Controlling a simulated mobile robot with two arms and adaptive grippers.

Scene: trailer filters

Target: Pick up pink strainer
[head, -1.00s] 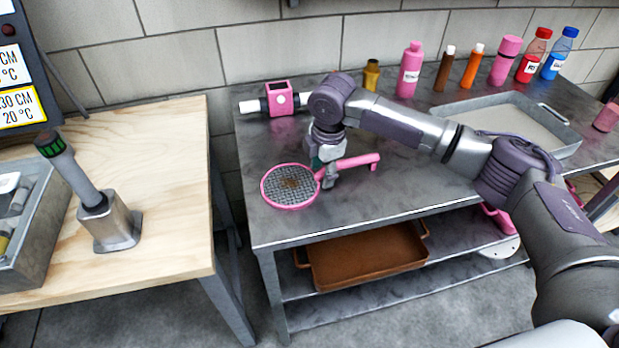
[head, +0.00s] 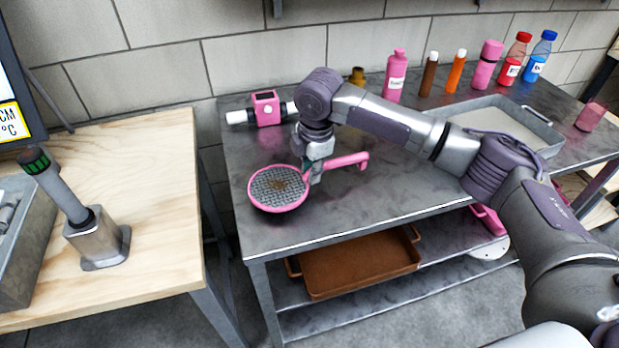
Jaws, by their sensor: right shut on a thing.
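The pink strainer (head: 278,188) has a round pink rim, a grey mesh with a brown patch in it, and a pink handle pointing right. It is over the left front part of the dark metal table (head: 400,205). My right gripper (head: 314,177) comes down from above and is shut on the strainer where the handle meets the rim. The fingertips are small and partly hidden by the wrist. I cannot tell whether the strainer touches the table top. My left gripper is not in view.
A pink and white device (head: 265,108) stands behind the strainer. Several bottles, one of them pink (head: 396,76), line the wall. A grey tray (head: 541,128) is at the right. An orange-brown tray (head: 360,265) is on the shelf below. A wooden table (head: 150,200) stands left across a gap.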

